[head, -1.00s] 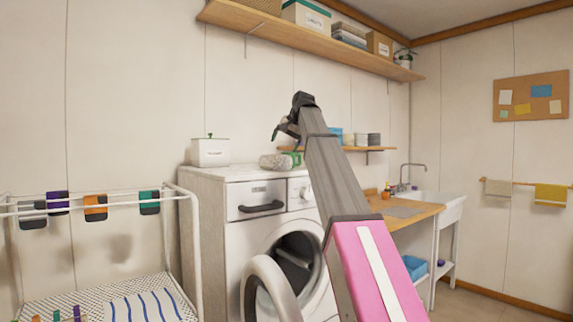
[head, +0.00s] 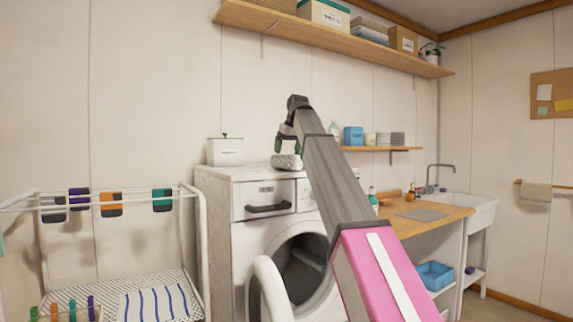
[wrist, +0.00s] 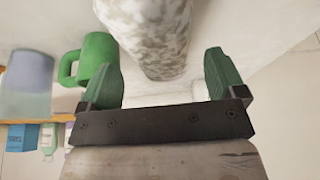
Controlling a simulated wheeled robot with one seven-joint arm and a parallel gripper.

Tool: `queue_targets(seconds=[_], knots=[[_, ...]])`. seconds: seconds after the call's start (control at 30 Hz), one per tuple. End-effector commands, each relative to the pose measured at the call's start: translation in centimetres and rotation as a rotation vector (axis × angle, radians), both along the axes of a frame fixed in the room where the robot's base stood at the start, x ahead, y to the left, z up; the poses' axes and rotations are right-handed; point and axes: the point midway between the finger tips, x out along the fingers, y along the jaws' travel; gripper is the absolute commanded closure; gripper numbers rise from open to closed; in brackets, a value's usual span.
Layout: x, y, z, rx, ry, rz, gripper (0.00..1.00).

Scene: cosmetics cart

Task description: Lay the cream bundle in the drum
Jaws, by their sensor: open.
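The cream bundle (head: 287,161), a grey-speckled cream roll, lies on top of the white washing machine (head: 215,215). In the wrist view the bundle (wrist: 150,40) is just beyond and between my fingertips, its far end cut off by the frame. My gripper (head: 288,145) is open above the bundle, with green fingers; it also shows in the wrist view (wrist: 162,75), holding nothing. The dark drum (head: 303,268) shows through the washer's round opening. Its round door (head: 270,290) stands open at the front. My arm hides part of the washer's right side.
A white lidded box (head: 225,152) stands at the left back of the washer top. A green mug (wrist: 97,58) is close by the left finger in the wrist view. A drying rack (head: 190,240) stands left; a wooden counter (head: 440,212) with sink is right.

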Motion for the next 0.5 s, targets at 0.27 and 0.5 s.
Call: queue_targets(seconds=[0.27,0.5], knots=[[0.9,0.4,-1.9,0.0,0.0,-0.001,0.11],[2.0,1.1,-4.9,0.0,0.0,-0.001,0.11]])
